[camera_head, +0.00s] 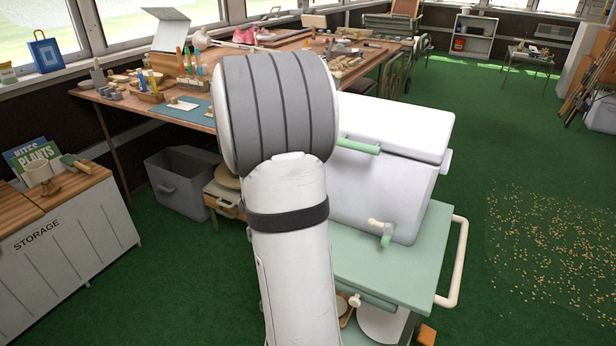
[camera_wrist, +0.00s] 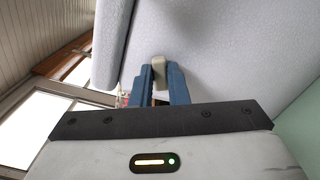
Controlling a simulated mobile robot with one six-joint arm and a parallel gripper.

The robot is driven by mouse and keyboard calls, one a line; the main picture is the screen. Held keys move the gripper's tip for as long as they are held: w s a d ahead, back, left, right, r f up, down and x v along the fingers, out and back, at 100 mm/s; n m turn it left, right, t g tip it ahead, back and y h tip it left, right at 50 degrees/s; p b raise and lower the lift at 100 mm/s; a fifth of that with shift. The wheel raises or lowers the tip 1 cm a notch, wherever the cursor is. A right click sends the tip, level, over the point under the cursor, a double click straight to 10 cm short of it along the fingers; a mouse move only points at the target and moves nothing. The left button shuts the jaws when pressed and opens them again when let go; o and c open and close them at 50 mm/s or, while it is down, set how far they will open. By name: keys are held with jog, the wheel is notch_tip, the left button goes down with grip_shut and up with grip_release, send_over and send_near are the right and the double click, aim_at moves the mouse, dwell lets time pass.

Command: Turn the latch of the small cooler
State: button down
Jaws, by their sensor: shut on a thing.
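The small cooler (camera_head: 377,190) is a white box with a lid, standing on a pale green cart (camera_head: 390,262). A green bar handle (camera_head: 358,146) shows near its lid, and a green and cream tap (camera_head: 386,234) sits low on its front. In the wrist view, the cooler wall (camera_wrist: 235,50) fills the upper right. My gripper (camera_wrist: 162,82) has its two blue fingers closed around a small beige latch piece (camera_wrist: 159,68) against that wall. In the head view, my arm hides the gripper, the latch and the cooler's left part.
The lid edge (camera_wrist: 112,40) is close beside my fingers in the wrist view. A workbench (camera_head: 190,115) with tools and jars stands behind. A storage chest (camera_head: 70,235) and a grey bin (camera_head: 182,180) are left.

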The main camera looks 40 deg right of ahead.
jog(key=m+b, duration=0.1)
jog(key=b, duration=0.2)
jog(key=m+b, duration=0.3)
jog(key=b, duration=0.2)
jog(key=shift+f+m+b, duration=0.25)
jog(key=shift+m+b, duration=0.05)
jog(key=shift+r, duration=0.15)
jog(key=c, duration=1.4)
grip_release()
